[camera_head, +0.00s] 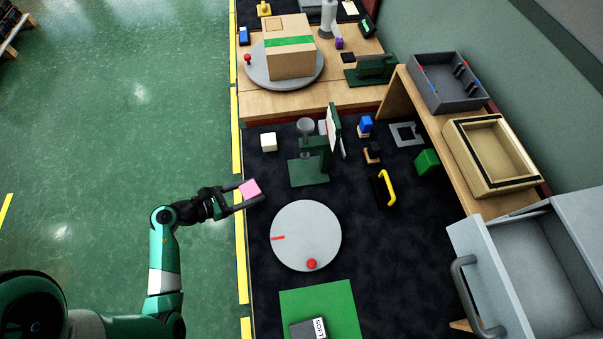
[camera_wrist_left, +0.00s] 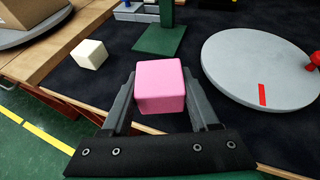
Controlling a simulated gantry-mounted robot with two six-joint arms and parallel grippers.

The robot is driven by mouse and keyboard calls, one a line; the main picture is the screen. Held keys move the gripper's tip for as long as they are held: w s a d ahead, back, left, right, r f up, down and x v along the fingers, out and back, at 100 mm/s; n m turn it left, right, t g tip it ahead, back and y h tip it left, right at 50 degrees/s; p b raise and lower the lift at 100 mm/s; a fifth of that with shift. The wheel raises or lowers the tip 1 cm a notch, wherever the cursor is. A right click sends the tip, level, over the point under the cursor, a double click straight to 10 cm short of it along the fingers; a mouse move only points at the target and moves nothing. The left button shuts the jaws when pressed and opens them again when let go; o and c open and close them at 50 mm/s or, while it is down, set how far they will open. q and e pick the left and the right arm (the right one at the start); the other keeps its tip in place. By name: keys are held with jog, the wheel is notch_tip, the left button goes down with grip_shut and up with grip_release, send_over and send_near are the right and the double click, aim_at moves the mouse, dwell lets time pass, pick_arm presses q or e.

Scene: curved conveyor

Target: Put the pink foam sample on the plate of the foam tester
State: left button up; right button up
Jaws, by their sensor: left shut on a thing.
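The pink foam sample (camera_head: 250,189) is a small pink block. My left gripper (camera_head: 246,192) is shut on it and holds it near the table's left edge, left of the foam tester. In the left wrist view the pink foam sample (camera_wrist_left: 160,87) sits between the two dark fingers. The foam tester (camera_head: 318,150) is a dark green stand with a round grey plate (camera_head: 305,125) and an upright white dial face seen edge-on. The tester's green base also shows in the left wrist view (camera_wrist_left: 160,40). My right gripper is not in view.
A white cube (camera_head: 268,142) stands left of the tester. A grey turntable (camera_head: 306,236) with a red knob lies in front, near a green mat (camera_head: 320,305) with a grey block marked SOFT. A yellow handle (camera_head: 387,188) and a green cube (camera_head: 427,162) are to the right.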

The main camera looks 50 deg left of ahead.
pick_arm(q)
jog(key=b, duration=0.4)
send_over(304, 171)
jog(key=shift+r, duration=0.1)
notch_tip(304, 171, down, 4)
jog(key=b, duration=0.3)
jog(key=shift+r, duration=0.25)
jog(key=shift+f, duration=0.2)
jog(key=o, duration=1.4)
